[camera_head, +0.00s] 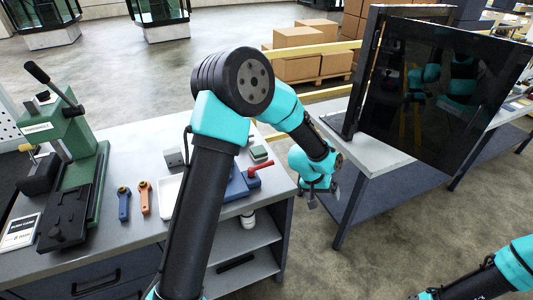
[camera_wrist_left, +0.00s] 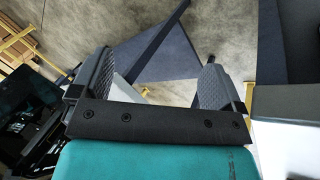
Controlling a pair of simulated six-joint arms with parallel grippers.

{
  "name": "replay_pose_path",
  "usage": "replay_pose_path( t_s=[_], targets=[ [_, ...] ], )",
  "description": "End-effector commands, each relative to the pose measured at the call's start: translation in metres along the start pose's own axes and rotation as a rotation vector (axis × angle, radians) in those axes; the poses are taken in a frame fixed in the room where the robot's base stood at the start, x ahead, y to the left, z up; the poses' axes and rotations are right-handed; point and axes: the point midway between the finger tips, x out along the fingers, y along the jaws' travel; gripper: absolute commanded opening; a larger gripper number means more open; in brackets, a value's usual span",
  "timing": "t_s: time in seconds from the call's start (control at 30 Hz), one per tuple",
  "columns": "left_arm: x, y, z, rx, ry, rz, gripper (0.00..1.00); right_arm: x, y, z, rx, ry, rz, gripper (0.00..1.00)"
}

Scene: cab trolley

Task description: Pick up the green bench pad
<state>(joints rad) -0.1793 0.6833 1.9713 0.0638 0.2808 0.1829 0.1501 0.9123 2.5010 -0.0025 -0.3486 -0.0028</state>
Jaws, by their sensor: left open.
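A small block with a green top (camera_head: 259,152), which looks like the green bench pad, lies near the bench's right edge, just right of my left arm in the head view. It is small there, and I cannot make it out in the left wrist view. My left gripper (camera_head: 322,197) hangs over the gap right of the bench, apart from the block. In the left wrist view its two fingers (camera_wrist_left: 160,72) are spread with nothing between them. My right arm shows only in part at the lower right, and its gripper is out of view.
The bench (camera_head: 128,166) holds a green press (camera_head: 75,190), a blue-handled tool (camera_head: 124,204), an orange-handled tool (camera_head: 145,197) and a blue vise with a red handle (camera_head: 258,170). A table with a dark screen (camera_head: 440,90) stands right. My left arm hides the bench's middle.

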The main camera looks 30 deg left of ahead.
Motion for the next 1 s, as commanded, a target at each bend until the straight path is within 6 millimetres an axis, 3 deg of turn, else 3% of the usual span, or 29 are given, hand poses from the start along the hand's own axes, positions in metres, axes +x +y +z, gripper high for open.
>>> replay_pose_path(
  t_s=[0.27,0.37,0.5,0.7,0.83,1.0],
  targets=[
    [-0.054,-0.035,-0.058,0.250,-0.044,-0.061,0.94,0.000,0.000,0.000,0.000,0.000,0.000,0.43],
    [-0.091,-0.060,-0.086,0.379,-0.079,-0.111,0.94,0.000,0.000,0.000,0.000,0.000,0.000,0.43],
    [-0.157,-0.104,-0.119,0.557,-0.150,-0.200,0.94,0.000,0.000,0.000,0.000,0.000,0.000,0.43],
    [-0.244,-0.158,-0.140,0.717,-0.269,-0.305,0.94,0.000,0.000,0.000,0.000,0.000,0.000,0.43],
    [-0.270,-0.172,-0.142,0.754,-0.311,-0.332,0.94,0.000,0.000,0.000,0.000,0.000,0.000,0.43],
    [-0.273,-0.173,-0.142,0.760,-0.320,-0.335,0.94,0.000,0.000,0.000,0.000,0.000,0.000,0.43]
  ],
)
